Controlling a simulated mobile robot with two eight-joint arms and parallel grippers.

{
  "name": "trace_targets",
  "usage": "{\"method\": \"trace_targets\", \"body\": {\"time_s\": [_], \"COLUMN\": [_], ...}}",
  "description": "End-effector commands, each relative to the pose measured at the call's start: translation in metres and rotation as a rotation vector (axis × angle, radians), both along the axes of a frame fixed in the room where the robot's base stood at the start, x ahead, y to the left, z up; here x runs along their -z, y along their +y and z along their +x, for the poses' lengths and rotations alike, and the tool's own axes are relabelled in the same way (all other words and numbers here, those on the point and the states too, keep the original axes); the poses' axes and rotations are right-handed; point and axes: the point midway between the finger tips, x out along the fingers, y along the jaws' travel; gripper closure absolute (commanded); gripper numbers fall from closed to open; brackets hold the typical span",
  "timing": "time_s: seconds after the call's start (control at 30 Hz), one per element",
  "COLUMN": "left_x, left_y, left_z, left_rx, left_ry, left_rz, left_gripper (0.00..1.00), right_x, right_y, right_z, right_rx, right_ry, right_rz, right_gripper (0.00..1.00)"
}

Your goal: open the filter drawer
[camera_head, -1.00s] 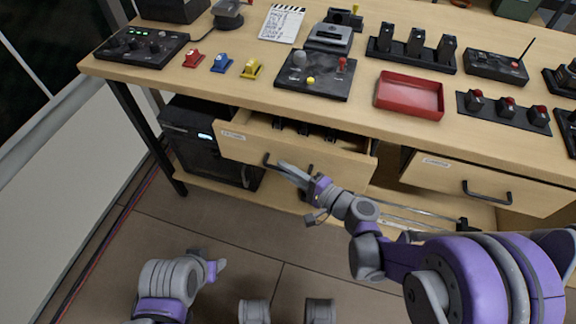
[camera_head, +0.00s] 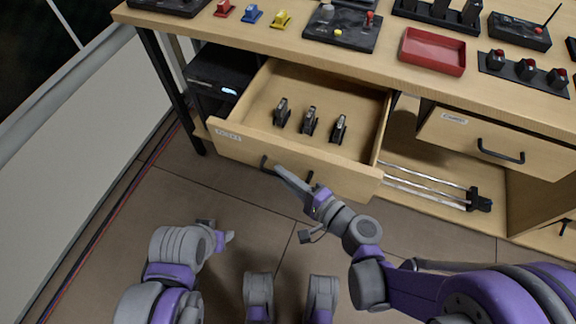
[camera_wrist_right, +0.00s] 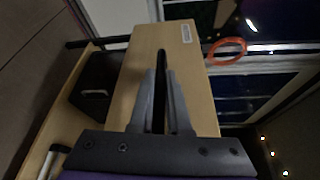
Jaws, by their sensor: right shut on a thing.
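The left wooden drawer (camera_head: 232,143) under the workbench stands well open, and its label is too small to read. Three dark upright items (camera_head: 310,121) stand in a row inside it. My right gripper (camera_head: 285,173) is shut on the dark bar handle (camera_head: 264,163) on the drawer front. In the right wrist view the two fingers (camera_wrist_right: 160,84) close on either side of the handle (camera_wrist_right: 161,60), in front of the wooden drawer face (camera_wrist_right: 138,70). My left gripper (camera_head: 229,237) hangs low at the left, away from the drawer; its jaws are not clear.
The benchtop holds a red tray (camera_head: 432,52), a three-button panel (camera_head: 523,73) and several other devices. A black box (camera_head: 217,75) sits on the shelf left of the drawer. The floor in front is clear.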

Motion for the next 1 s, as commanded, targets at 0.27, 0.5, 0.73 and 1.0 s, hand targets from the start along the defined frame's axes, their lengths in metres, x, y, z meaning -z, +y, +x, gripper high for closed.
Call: {"method": "trace_targets", "body": {"time_s": [0.27,0.5,0.73,1.0], "left_x": [0.0002,0.0003,0.0002,-0.0008], "left_y": [0.0000,0.0000,0.0000,0.0000], "left_z": [0.0000,-0.0001,0.0000,-0.0002], "left_rx": [0.000,0.000,0.000,0.000], "left_ry": [0.000,0.000,0.000,0.000], "left_rz": [0.000,0.000,0.000,0.000], "left_gripper": [0.50,0.50,0.50,0.50], "right_x": [-0.0001,0.0000,0.0000,-0.0009], "right_y": [0.0008,0.0008,0.0008,-0.0083], "right_z": [-0.0032,-0.0030,-0.0028,-0.0089], "right_rx": [0.000,0.000,0.000,0.004], "right_ry": [0.000,0.000,0.000,0.000], "right_rz": [0.000,0.000,0.000,-0.001], "right_gripper": [1.00,0.69,0.55,0.55]}}
